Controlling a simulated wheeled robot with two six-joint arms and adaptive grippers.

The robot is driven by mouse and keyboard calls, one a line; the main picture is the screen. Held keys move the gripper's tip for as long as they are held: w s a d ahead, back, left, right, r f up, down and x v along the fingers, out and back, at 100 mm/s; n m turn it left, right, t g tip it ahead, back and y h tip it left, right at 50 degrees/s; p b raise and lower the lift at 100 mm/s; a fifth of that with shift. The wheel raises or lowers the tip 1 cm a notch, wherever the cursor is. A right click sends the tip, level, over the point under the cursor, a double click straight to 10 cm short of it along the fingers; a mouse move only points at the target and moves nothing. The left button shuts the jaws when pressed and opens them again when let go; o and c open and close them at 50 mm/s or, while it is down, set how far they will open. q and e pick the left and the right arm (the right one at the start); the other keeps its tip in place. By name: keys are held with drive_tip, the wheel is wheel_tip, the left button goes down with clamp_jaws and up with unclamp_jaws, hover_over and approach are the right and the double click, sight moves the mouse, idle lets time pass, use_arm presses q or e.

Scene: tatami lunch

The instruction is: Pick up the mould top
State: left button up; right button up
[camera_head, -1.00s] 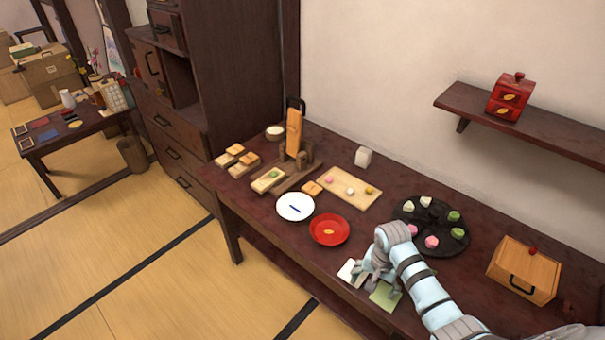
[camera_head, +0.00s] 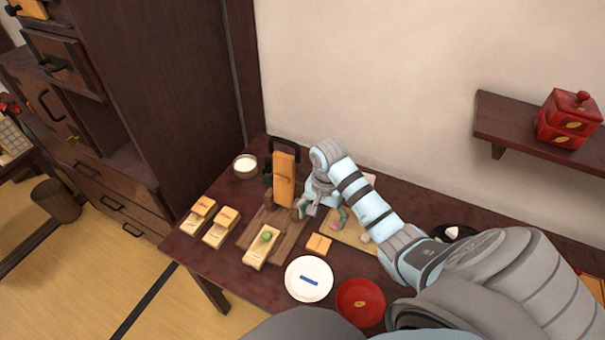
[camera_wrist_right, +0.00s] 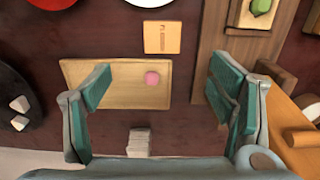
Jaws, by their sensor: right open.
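The mould top, a small flat square of light wood with a mark on it (camera_head: 318,244), lies on the dark table between the white plate and the pale board. In the right wrist view the mould top (camera_wrist_right: 162,37) lies beyond my fingertips, near the top middle. A mould base with a green sweet (camera_head: 257,251) rests on the brown stand, left of the mould top. My right gripper (camera_head: 320,211) is open and empty, behind the mould top and above the pale board's left end. Its two fingers are wide apart in the wrist view (camera_wrist_right: 160,88). My left gripper is out of view.
The white plate (camera_head: 293,287) and red plate (camera_head: 352,315) are in front. A tall wooden press (camera_head: 283,178) stands beside the gripper. The pale board (camera_wrist_right: 120,66) holds a pink sweet (camera_wrist_right: 152,78). A white block (camera_wrist_right: 139,142) stands behind it. Two other moulds (camera_head: 220,227) lie left.

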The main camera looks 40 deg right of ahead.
wheel_tip(320, 180, down, 3)
drive_tip(key=b, duration=0.3)
hover_over(319, 244)
drive_tip(key=s, duration=0.1)
wheel_tip(319, 244, down, 5)
drive_tip(key=shift+s+f, duration=0.1)
drive_tip(key=f+b, duration=0.1)
drive_tip(key=f, duration=0.2)
drive_tip(key=w+f+b, duration=0.1)
drive_tip(key=f, duration=0.2)
drive_tip(key=shift+w+d, duration=0.1)
drive_tip(key=shift+w, duration=0.1)
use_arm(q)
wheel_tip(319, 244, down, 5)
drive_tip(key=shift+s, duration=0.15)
use_arm(e)
drive_tip(key=shift+r, duration=0.1)
drive_tip(key=shift+s, duration=0.1)
drive_tip(key=shift+c, duration=0.2)
drive_tip(key=c, duration=1.1)
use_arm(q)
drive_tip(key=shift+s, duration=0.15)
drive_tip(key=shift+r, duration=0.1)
use_arm(e)
drive_tip(key=shift+r, duration=0.15)
